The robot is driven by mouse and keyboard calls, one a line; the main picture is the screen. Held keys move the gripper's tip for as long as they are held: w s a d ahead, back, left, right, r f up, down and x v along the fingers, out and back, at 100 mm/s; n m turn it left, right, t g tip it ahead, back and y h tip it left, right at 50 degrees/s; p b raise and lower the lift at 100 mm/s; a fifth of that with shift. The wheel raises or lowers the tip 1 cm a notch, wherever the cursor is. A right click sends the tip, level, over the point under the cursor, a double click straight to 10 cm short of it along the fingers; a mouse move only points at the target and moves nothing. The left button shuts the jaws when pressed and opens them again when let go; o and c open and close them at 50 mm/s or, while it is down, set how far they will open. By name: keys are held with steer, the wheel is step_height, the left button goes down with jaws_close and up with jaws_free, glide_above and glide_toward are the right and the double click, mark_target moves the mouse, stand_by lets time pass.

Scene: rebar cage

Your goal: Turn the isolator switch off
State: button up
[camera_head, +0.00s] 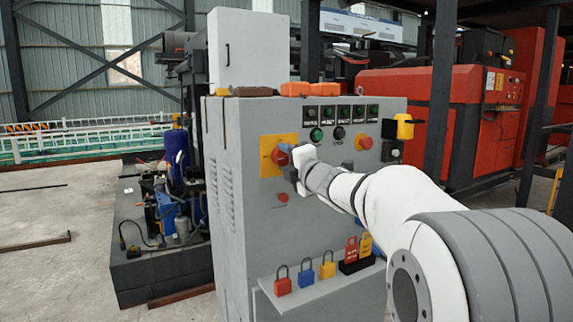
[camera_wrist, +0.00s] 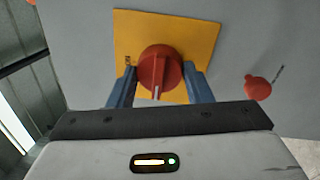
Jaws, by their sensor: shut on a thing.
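The isolator switch is a red rotary knob (camera_wrist: 160,70) on a yellow plate (camera_wrist: 128,30) in the wrist view. Its raised grip runs up and down in that view, with a pale mark at the lower end. In the head view the yellow plate (camera_head: 268,166) is on the upper left of the grey cabinet front, and the knob (camera_head: 277,155) is partly hidden by my gripper (camera_head: 284,156). In the wrist view my gripper (camera_wrist: 160,86) has one blue-grey finger on each side of the knob, shut on it. Exact finger contact is hard to see.
A smaller red knob (camera_wrist: 257,88) sits beside the plate. The grey cabinet (camera_head: 232,210) carries buttons, a second red knob (camera_head: 365,142) and a yellow box (camera_head: 404,127) at right. A low shelf (camera_head: 318,292) holds several padlocks. Open floor lies left.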

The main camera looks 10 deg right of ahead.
stand_by(0.3)
steer(key=o, duration=1)
steer(key=v, duration=0.7)
steer(key=shift+s+d+p, duration=0.15)
steer(key=shift+s+p, duration=0.2)
